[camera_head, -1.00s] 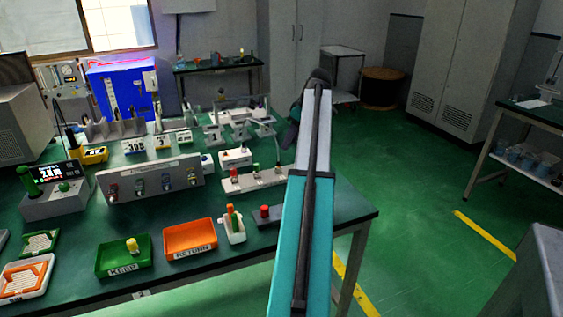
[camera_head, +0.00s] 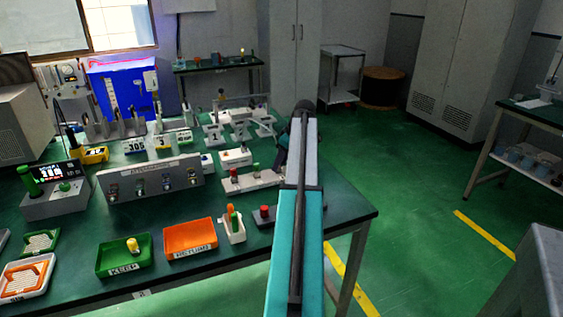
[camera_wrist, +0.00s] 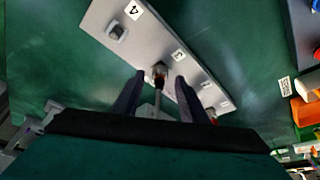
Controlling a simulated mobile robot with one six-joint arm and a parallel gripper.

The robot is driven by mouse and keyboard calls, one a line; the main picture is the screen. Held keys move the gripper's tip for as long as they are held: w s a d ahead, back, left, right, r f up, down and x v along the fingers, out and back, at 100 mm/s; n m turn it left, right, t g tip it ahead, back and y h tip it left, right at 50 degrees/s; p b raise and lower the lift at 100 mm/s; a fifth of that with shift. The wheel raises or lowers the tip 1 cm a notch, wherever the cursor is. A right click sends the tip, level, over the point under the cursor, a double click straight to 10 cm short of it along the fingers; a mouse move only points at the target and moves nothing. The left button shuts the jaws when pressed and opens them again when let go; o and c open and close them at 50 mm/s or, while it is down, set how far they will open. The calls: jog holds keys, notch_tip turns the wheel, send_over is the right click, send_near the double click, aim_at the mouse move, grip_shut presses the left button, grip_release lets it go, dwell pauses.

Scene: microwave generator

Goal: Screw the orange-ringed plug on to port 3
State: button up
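A pale port strip (camera_wrist: 101,27) crosses the wrist view, with labels 4 and 3 readable; it also shows in the head view (camera_head: 250,181), partly behind my arm. My gripper (camera_wrist: 160,76) is over the strip at port 3, its two dark fingers apart. Between them stands a slim plug-like piece (camera_wrist: 159,72) with a dark reddish top and a grey stem. Gaps show on both sides of it. I cannot make out an orange ring or whether it is seated in the port. A red piece (camera_head: 233,173) stands at the strip's left end in the head view.
In front of the strip are an orange tray (camera_head: 190,237), a green KEEP tray (camera_head: 124,256), a white holder (camera_head: 232,226) with orange and green items, and a dark block with a red knob (camera_head: 264,214). A grey panel (camera_head: 150,181) stands left. The table's right end is bare.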

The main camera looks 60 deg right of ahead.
jog(key=c, duration=0.9)
jog(key=shift+d, duration=0.25)
grip_shut()
jog(key=shift+a, duration=0.2)
